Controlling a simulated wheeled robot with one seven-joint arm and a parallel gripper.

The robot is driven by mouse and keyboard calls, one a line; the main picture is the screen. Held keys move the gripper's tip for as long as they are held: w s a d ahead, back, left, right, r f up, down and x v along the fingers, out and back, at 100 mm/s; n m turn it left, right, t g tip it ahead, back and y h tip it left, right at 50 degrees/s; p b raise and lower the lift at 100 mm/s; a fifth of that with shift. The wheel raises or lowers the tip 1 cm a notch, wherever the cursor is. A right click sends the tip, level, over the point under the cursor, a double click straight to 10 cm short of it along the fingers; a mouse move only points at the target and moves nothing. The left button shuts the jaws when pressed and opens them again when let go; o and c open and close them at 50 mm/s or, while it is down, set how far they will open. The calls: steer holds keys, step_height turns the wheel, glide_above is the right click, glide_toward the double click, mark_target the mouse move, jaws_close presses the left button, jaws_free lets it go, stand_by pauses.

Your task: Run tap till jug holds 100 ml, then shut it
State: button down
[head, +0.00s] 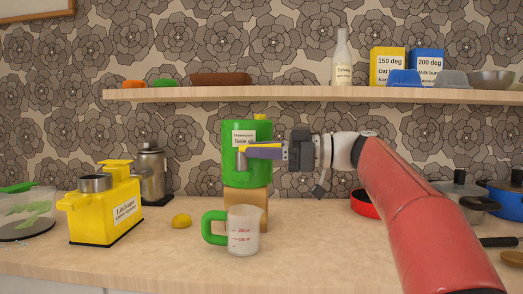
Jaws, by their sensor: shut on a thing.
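A green dispenser (233,170) with a white label stands on a wooden block (240,196) on the counter. Its small grey tap (241,158) is at the front. My gripper (268,150) reaches in from the right and is shut on the tap's handle, which its fingers mostly hide. A clear measuring jug (244,232) with a green handle and red marks stands upright on the counter below the tap, in front of the block. I cannot make out a liquid level in the jug or a stream from the tap.
A red pan (364,204) and pots (465,196) are to the right, partly behind my arm. A shelf (300,96) with boxes runs above.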

steer(key=shift+f, duration=0.1)
steer(key=shift+s+f+t+b, duration=0.15)
steer(key=shift+t+b, duration=0.35)
steer(key=shift+b, duration=0.3)
steer(key=m+t+b, duration=0.1)
steer(key=t+b, duration=0.1)
steer(key=b, duration=0.1)
steer(key=shift+s+a+f+m+h, duration=0.1)
steer(key=shift+s+f+m+h, duration=0.05)
steer(key=shift+s+m+h, duration=0.2)
steer(key=m+t+b, duration=0.1)
steer(key=m+t+h+b, duration=0.1)
steer(key=t+b, duration=0.1)
steer(key=shift+s+a+r+m+t+h, duration=0.2)
steer(key=shift+r+m+t+h, duration=0.1)
steer(key=shift+r, duration=0.1)
steer(key=c, duration=1.3)
jaws_free()
steer(key=shift+d, duration=0.15)
